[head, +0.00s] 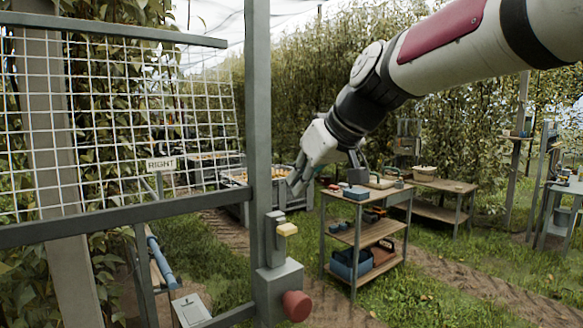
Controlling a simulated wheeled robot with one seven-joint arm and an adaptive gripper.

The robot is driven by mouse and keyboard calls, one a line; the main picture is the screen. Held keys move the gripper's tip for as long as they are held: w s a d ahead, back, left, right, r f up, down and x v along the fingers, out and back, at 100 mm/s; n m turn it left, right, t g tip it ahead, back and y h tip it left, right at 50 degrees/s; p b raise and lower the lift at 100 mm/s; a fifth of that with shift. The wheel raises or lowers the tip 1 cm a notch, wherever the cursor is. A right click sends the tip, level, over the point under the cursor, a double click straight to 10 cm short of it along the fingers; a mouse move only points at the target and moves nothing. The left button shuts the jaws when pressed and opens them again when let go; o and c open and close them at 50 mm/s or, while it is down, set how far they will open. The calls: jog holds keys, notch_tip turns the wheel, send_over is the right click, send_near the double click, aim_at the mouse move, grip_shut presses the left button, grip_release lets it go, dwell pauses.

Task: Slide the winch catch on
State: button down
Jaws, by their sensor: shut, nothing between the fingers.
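A grey upright post (258,120) stands near the middle of the head view. On it, low down, is a grey block (270,290) with a red knob (296,306). Just above the block is an upright grey plate (273,236) with a pale yellow tab (287,229), which looks like the winch catch. Whether the catch is on or off I cannot tell. My gripper (296,183) is shut and empty. In the picture it is above and slightly right of the yellow tab, clear of it; its depth relative to the post is hard to judge.
A wire mesh panel (120,120) with rails fills the left, with a "RIGHT" sign (161,164) behind it. A wooden shelf cart (365,232) with tools stands to the right. A second bench (440,187) is farther back. Grass lies between post and cart.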

aim_at(294, 228)
jog(key=x, duration=0.3)
jog(key=shift+w+a+f, duration=0.1)
jog(key=shift+f, duration=0.15)
notch_tip(294, 228, down, 3)
jog(key=shift+f, duration=0.3)
notch_tip(294, 228, down, 3)
jog(key=shift+r+b, duration=0.2)
jog(key=shift+b, duration=0.95)
jog(key=shift+f+b, duration=0.6)
jog(key=shift+f, duration=0.05)
